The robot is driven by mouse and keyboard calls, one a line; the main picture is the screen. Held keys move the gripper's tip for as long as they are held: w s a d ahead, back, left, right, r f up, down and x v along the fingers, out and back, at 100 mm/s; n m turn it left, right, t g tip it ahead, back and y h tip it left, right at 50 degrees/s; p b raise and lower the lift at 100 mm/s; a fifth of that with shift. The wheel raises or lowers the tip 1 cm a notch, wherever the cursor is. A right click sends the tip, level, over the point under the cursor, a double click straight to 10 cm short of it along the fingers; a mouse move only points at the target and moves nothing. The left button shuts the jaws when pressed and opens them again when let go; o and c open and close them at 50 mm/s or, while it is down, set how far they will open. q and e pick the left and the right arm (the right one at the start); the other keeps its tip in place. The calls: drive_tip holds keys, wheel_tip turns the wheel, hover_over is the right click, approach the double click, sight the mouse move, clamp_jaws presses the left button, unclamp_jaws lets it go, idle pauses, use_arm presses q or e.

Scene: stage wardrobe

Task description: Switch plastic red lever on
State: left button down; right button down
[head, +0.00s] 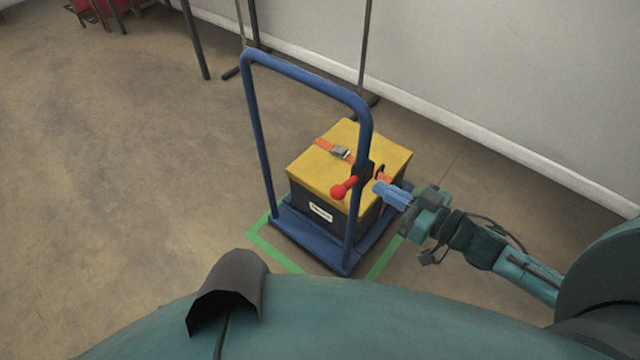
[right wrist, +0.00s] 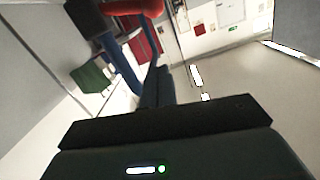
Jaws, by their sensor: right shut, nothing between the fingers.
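The red lever (head: 343,188) has a round knob and sits on a black mount (head: 364,172) on the right upright of the blue trolley handle (head: 305,72). Its knob points left and slightly down in the head view. My right gripper (head: 380,188) is shut and empty, just right of the mount and lever. I cannot tell whether it touches them. In the right wrist view the shut fingers (right wrist: 156,84) point toward a red part near the top edge, probably the lever (right wrist: 136,5). My left gripper is not in view.
The blue trolley carries a black box with a yellow lid (head: 312,172) and an orange strap. Green tape (head: 272,254) marks the floor around it. A pale wall (head: 500,90) and thin stand poles are behind. Open floor (head: 130,160) lies to the left.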

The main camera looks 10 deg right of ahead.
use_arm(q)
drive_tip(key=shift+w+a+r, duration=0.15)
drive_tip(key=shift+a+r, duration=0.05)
use_arm(e)
drive_tip(key=shift+w+a+g+y, duration=0.25)
drive_tip(key=shift+w+g+y, duration=0.05)
hover_over(344, 191)
drive_tip(key=w, duration=0.2)
drive_tip(key=shift+s+a+f, duration=0.15)
drive_tip(key=shift+a+f, duration=0.1)
drive_tip(key=shift+f, duration=0.05)
drive_tip(key=shift+s+d+f+b, duration=0.1)
drive_tip(key=shift+s+f+b, duration=0.2)
drive_tip(key=shift+f, duration=0.3)
drive_tip(key=shift+s+f+b, duration=0.15)
drive_tip(key=shift+f+b, duration=0.1)
drive_tip(key=shift+f, duration=0.3)
drive_tip(key=shift+s+d+f, duration=0.15)
drive_tip(key=shift+s+f, duration=0.15)
drive_tip(key=shift+f, duration=0.3)
drive_tip(key=shift+s+f, duration=0.1)
drive_tip(key=shift+f, duration=0.05)
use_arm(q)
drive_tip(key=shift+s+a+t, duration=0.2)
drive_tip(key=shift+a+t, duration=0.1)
